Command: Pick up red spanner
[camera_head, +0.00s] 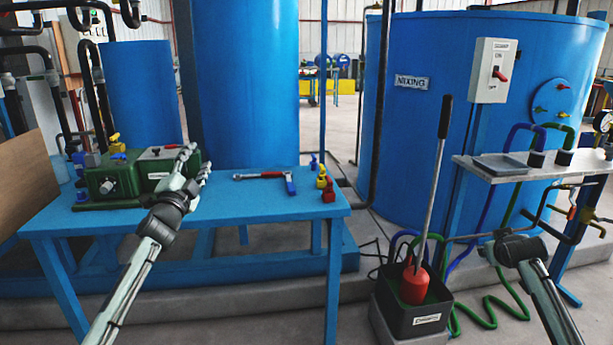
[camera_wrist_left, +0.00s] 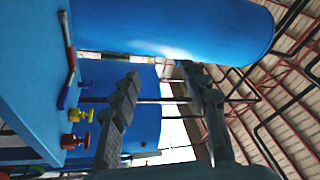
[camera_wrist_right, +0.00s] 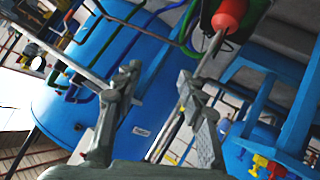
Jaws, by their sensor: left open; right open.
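The red spanner (camera_head: 272,174) lies flat on the blue table (camera_head: 225,208), right of the green machine, its silver end pointing left. A blue-handled piece (camera_head: 290,185) lies at its right end; I cannot tell whether they are joined. The spanner also shows at the upper left of the left wrist view (camera_wrist_left: 66,30), outside the fingers. My left gripper (camera_head: 196,164) is open and empty above the table, left of the spanner, between it and the machine. My right gripper (camera_wrist_right: 160,82) is open and empty at the far right, beyond the black bin and away from the spanner.
The green machine (camera_head: 130,180) stands on the table's left. Small yellow and red valves (camera_head: 325,185) stand at its right edge. A black bin (camera_head: 420,315) holds a red cylinder with a tall rod (camera_head: 437,165). A grey shelf (camera_head: 540,168) is at right.

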